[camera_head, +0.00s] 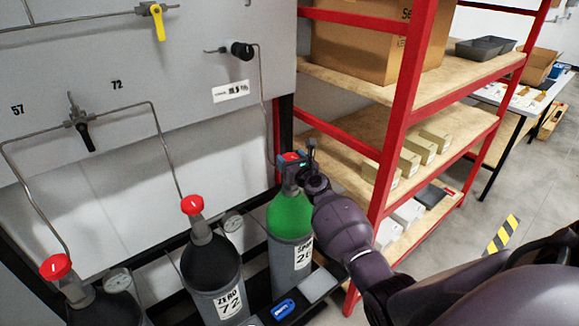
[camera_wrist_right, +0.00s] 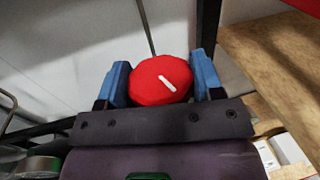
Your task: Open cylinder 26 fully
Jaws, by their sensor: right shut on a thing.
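Cylinder 26 (camera_head: 290,222) is the grey cylinder with a green shoulder, standing right of cylinder 72; its label is partly hidden by my right arm. Its red valve knob (camera_head: 291,157) is on top. My right gripper (camera_head: 303,165) is at that knob, coming in from the right. In the right wrist view, the red knob (camera_wrist_right: 152,82) with a white mark sits between the two blue fingers of my right gripper (camera_wrist_right: 162,84), which is shut on it. The white mark slants from upper left to lower right. My left gripper is not in view.
Cylinder 72 (camera_head: 212,270) with a red knob stands to the left, and another red-knobbed cylinder (camera_head: 90,300) is further left. A red shelf rack (camera_head: 405,110) stands close on the right. A wall panel (camera_head: 60,120) with pipes and valves is behind.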

